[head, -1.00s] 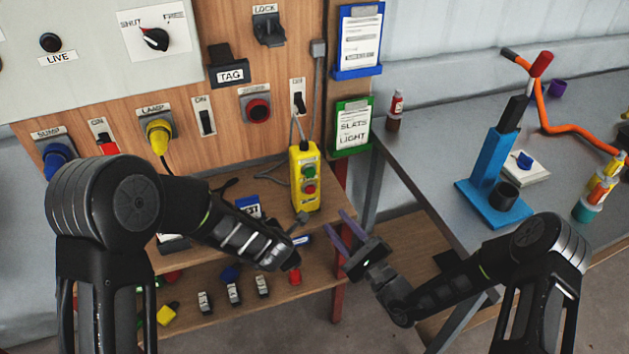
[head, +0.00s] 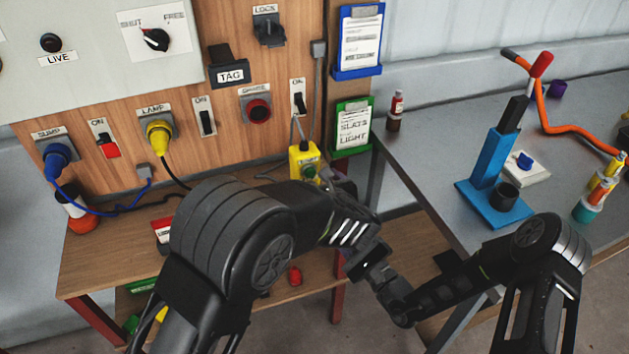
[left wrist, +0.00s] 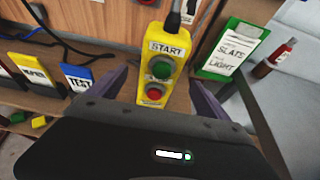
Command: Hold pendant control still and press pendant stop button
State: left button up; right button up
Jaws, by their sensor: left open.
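The yellow pendant control (head: 300,160) hangs on its cable in front of the wood panel, its lower part hidden by my left arm in the head view. In the left wrist view the pendant (left wrist: 170,32) shows a START label, a green button (left wrist: 161,67) and below it the red stop button (left wrist: 155,93). My left gripper (left wrist: 157,84) is open, its purple fingers on either side of the pendant's lower part, apart from it as far as I can see. My right gripper (head: 368,262) is low behind my left arm; its fingers are hidden.
The wood panel carries a blue plug (head: 57,160), a yellow plug (head: 159,140) and switches. The green-framed card (head: 353,127) hangs right of the pendant. A shelf (head: 110,262) lies below. The grey bench (head: 430,150) at right holds a blue stand (head: 488,175).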

pick_arm(q)
jog(key=shift+x, duration=3.9)
grip_shut()
pick_arm(e)
grip_shut()
